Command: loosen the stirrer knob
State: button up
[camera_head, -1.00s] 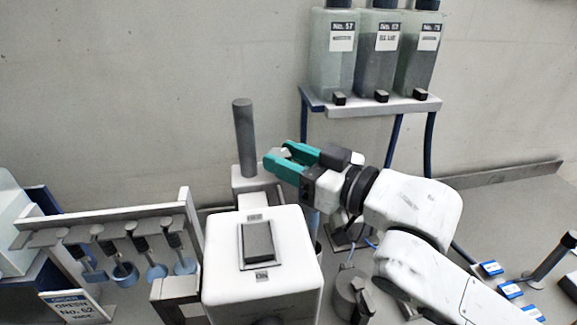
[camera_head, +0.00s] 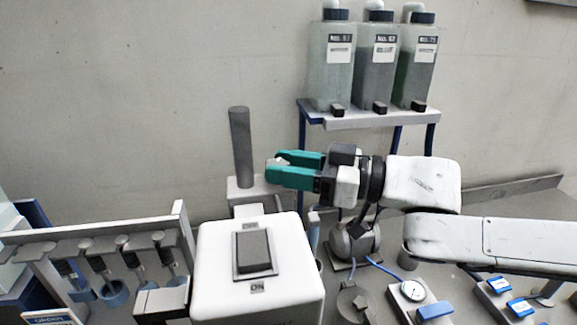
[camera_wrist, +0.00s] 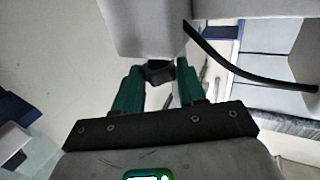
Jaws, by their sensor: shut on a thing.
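The stirrer knob (camera_wrist: 158,73) is a small dark piece against a pale housing (camera_wrist: 145,28) in the wrist view. My gripper (camera_wrist: 160,70) has its green fingers on both sides of it, shut on the knob. In the head view my gripper (camera_head: 273,168) points left, beside a pale block (camera_head: 246,190) under an upright grey post (camera_head: 240,145). The knob cannot be made out there. A white housing (camera_head: 300,270) with a dark rocker switch (camera_head: 254,250) marked OFF and ON stands in front.
Labelled bottles (camera_head: 375,65) stand on a wall shelf (camera_head: 372,117) behind my arm. A rack (camera_head: 130,222) with hanging stirrers is at left. A gauge box (camera_head: 411,292) and blue-labelled pieces (camera_head: 499,285) lie at lower right. A dark cable (camera_wrist: 230,68) crosses the wrist view.

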jog(key=shift+w+n+g+b, duration=0.2)
jog(key=shift+n+g, duration=0.65)
jog(key=shift+g, duration=0.4)
jog(key=shift+w+n+g+b, duration=0.2)
jog(key=shift+n+g, duration=0.65)
jog(key=shift+g, duration=0.4)
jog(key=shift+w+n+g+b, duration=0.1)
jog(key=shift+n+g+b, duration=0.35)
jog(key=shift+n+g, duration=0.7)
jog(key=shift+g+h, duration=0.3)
jog(key=shift+g, duration=0.25)
jog(key=o, duration=1.1)
jog(key=shift+c, duration=0.2)
jog(key=b+v, duration=0.3)
jog(key=v, duration=0.8)
